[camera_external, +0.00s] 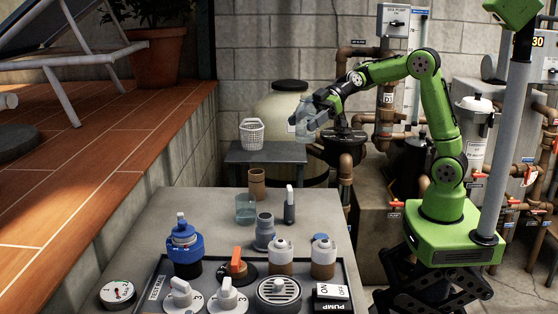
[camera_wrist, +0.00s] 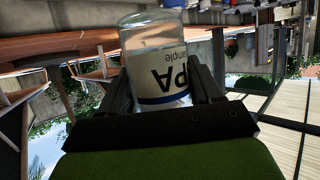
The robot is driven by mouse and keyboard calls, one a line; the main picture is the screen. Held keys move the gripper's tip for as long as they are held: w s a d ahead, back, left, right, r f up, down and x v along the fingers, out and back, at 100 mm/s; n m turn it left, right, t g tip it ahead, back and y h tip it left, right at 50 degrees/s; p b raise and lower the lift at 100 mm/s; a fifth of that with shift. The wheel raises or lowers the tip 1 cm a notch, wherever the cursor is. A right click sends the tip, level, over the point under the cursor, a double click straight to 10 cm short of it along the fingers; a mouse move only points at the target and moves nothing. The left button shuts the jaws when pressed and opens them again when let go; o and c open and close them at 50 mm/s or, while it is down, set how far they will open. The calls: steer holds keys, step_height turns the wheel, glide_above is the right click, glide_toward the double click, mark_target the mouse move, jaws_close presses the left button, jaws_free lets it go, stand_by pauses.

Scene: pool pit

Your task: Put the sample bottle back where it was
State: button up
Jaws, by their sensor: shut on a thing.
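The sample bottle (camera_external: 303,117) is a clear bottle held in the air above and behind the table. In the wrist view the bottle (camera_wrist: 152,55) shows a white label with a blue band and upside-down lettering that includes "PA" and "ample". There the bottle appears inverted, with clear liquid inside. My gripper (camera_external: 318,107) is shut around the bottle, with a dark finger on each side of it in the wrist view. The bottle touches no surface that I can see. The fingers hide part of its sides.
A white basket (camera_external: 252,134) stands on a dark side table (camera_external: 240,153). Pipes are near my arm. The table's back left is clear.

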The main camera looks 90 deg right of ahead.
steer(key=shift+s+d+r, duration=0.2)
steer(key=shift+s, duration=0.15)
steer(key=shift+s+d+r, duration=0.15)
steer(key=shift+s, duration=0.2)
steer(key=shift+s+f, duration=0.2)
steer(key=shift+f, duration=0.05)
step_height(320, 180, down, 20)
steer(key=b, duration=0.2)
steer(key=shift+w+f+b, duration=0.1)
steer(key=shift+f+b, duration=0.15)
steer(key=shift+b, duration=0.15)
steer(key=shift+f, duration=0.1)
steer(key=o, duration=1.1)
steer(key=shift+o, duration=0.2)
